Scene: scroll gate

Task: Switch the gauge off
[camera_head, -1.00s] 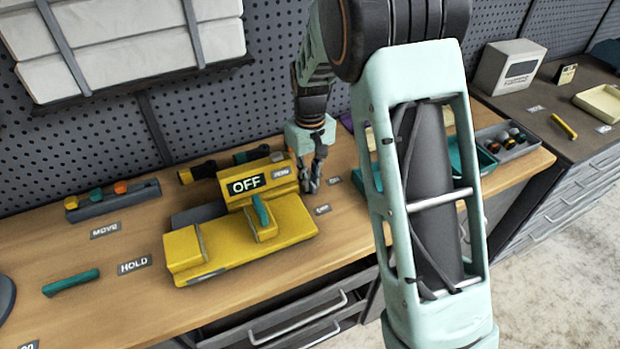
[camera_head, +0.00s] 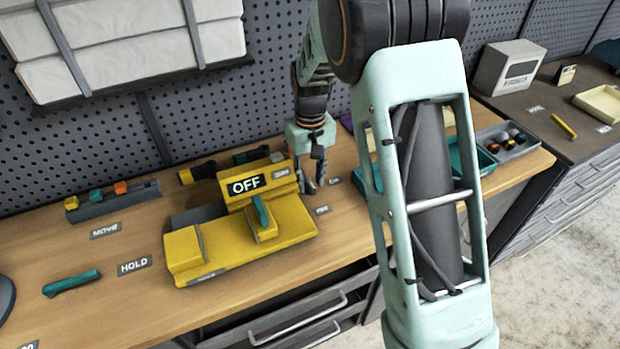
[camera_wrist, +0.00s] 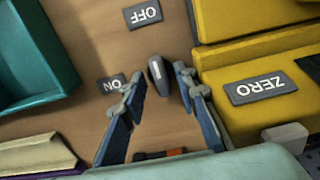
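The yellow gauge (camera_head: 255,236) stands on the workbench, and its display (camera_head: 246,185) reads OFF. A teal handle (camera_head: 261,214) sits on its front. In the wrist view a dark lever (camera_wrist: 157,74) stands beside the gauge's yellow body, between the OFF label (camera_wrist: 142,14) and the ON label (camera_wrist: 111,84). My gripper (camera_head: 315,182) is at the gauge's right side. In the wrist view its two fingers are apart, one on each side of the lever, with visible gaps. The lever is not clear in the head view.
A ZERO label (camera_wrist: 262,88) is on the gauge. A teal bin (camera_wrist: 35,60) lies beside the ON label. A teal bar (camera_head: 71,283) and a HOLD label (camera_head: 134,266) are at the left. The pegboard (camera_head: 260,100) rises behind the bench.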

